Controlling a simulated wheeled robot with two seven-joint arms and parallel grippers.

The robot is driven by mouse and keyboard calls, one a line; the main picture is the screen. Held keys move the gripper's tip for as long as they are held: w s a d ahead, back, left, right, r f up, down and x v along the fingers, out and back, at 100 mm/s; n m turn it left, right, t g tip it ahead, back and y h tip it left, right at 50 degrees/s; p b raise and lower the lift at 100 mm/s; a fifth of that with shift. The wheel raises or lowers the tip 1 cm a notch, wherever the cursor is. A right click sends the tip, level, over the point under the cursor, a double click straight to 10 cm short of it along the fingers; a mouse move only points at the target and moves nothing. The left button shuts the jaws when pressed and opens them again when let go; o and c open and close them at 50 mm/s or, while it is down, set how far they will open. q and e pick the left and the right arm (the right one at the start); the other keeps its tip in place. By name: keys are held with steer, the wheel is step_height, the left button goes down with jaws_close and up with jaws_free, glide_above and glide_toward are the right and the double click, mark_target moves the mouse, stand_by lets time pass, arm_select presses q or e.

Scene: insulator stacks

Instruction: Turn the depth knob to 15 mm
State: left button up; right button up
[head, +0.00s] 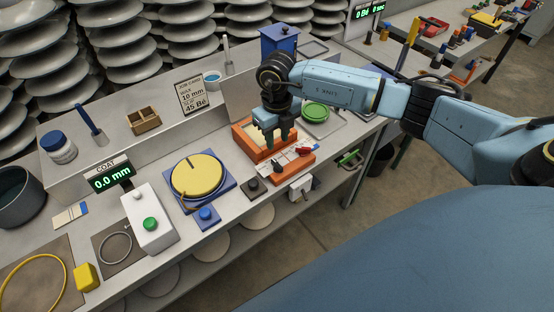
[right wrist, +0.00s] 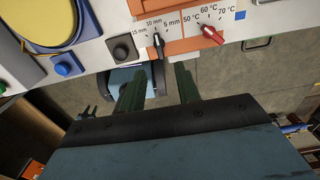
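The depth knob (right wrist: 158,43) is a black pointer on a white panel marked 15 mm, 10 mm and 5 mm in the right wrist view. Its pointer is up, close to the 10 mm mark. It shows small in the head view (head: 278,171), at the front of the orange unit (head: 296,167). My right gripper (head: 276,137) is above the orange unit. In the right wrist view its two dark green fingers (right wrist: 160,84) are apart with nothing between them, and the knob lies just beyond their tips, apparently untouched. My left gripper is not in view.
A red temperature knob (right wrist: 212,35) sits close right of the depth knob, pointing near 50 °C. A black button (right wrist: 122,49) is close left. A job card (head: 191,97) reads 10 mm and 45 Bé. A coat display (head: 112,178) reads 0.0 mm.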

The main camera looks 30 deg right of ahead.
mark_target(277, 163)
step_height(277, 163, down, 10)
steer(key=shift+r, duration=0.1)
steer(key=shift+c, duration=0.2)
jaws_close()
